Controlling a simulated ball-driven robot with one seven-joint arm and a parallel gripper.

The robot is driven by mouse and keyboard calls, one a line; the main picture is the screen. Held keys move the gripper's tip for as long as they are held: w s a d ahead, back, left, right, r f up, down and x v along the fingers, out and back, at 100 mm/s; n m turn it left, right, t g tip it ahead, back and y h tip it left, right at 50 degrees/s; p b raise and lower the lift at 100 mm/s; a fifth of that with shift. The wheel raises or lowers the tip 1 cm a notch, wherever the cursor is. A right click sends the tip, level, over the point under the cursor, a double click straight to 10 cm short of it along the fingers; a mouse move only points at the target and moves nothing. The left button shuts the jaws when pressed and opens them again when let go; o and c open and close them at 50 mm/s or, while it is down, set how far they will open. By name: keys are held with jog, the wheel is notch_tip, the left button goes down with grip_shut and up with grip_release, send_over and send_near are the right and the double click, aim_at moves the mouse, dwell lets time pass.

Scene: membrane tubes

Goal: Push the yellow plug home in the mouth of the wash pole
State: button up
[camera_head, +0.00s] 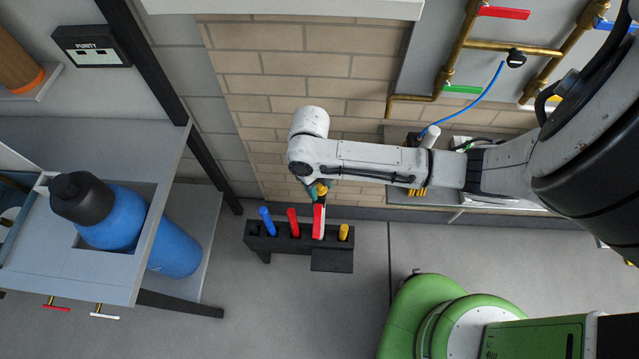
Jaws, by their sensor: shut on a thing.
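My gripper (318,188) is at the end of the arm, above the black rack, and is small in the head view. It is shut on a small yellow-orange piece, which looks like the yellow plug (322,190). A red-and-white upright piece (318,220), perhaps the wash pole, stands in the rack directly below the gripper. Its top lies close under the plug and is partly hidden by the gripper. I cannot tell whether the plug touches its mouth or how deep it sits.
The black rack (262,243) on the floor also holds a blue tube (267,221), a red tube (293,222) and a yellow tube (343,232). A grey bench (100,275) with a blue bottle (112,215) stands left. Brass pipes (455,50) run along the wall. Floor in front is clear.

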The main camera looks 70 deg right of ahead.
jog(key=shift+f, duration=0.2)
jog(key=o, duration=1.1)
jog(key=shift+o, duration=0.3)
jog(key=o, duration=0.4)
jog(key=shift+r+p, duration=0.75)
jog(key=shift+r, duration=2.25)
